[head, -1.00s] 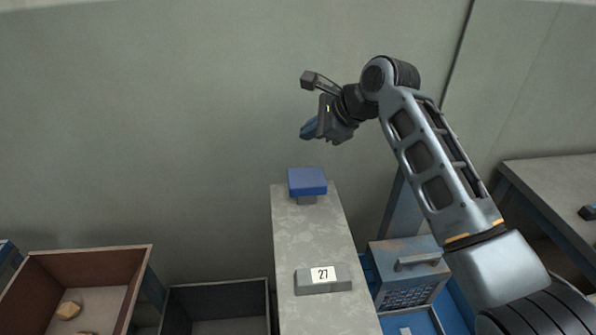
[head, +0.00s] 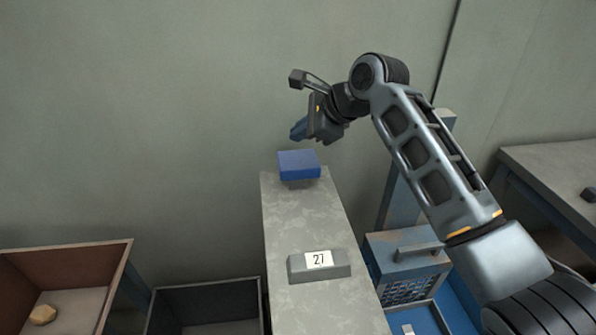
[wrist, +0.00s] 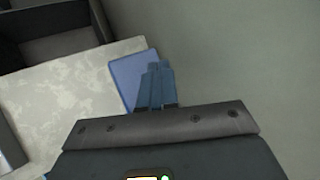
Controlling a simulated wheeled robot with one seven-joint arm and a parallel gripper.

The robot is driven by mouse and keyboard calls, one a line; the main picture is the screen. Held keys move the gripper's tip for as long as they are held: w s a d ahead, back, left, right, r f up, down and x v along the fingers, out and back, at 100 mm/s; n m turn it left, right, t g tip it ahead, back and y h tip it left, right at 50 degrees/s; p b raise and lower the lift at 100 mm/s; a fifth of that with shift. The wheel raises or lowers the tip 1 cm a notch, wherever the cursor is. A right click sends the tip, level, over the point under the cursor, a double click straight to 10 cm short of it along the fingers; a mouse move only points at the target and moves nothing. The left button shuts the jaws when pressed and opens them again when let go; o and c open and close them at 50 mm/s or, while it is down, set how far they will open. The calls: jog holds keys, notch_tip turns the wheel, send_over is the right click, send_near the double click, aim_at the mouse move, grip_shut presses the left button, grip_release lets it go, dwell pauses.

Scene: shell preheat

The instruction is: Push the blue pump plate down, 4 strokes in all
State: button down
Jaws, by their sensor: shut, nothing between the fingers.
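The blue pump plate (head: 299,164) sits on a short dark stem at the far end of a narrow grey bench (head: 300,225). It stands raised above the bench top. My gripper (head: 298,130) is above the plate with a visible gap in the head view. Its blue fingers are shut with nothing between them. In the wrist view the pump plate (wrist: 127,70) lies beyond the fingertips (wrist: 155,68), which overlap its right part. How far the tips are above the plate is hard to tell there.
A grey block with a label reading 27 (head: 319,264) sits nearer on the bench. Open bins stand at left, one brown (head: 120,262) and one dark (head: 205,286). A blue vented box (head: 405,262) is right of the bench. A wall is behind.

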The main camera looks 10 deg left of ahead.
aim_at(300, 161)
jog(key=shift+f, duration=1.55)
jog(key=shift+p, duration=0.35)
dwell(0.5)
jog(key=shift+f, duration=0.3)
jog(key=shift+f, duration=1.85)
dwell(1.7)
jog(key=shift+r+p, duration=0.1)
jog(key=shift+p, duration=0.2)
jog(key=shift+r+p, duration=2.05)
jog(key=shift+p, duration=0.3)
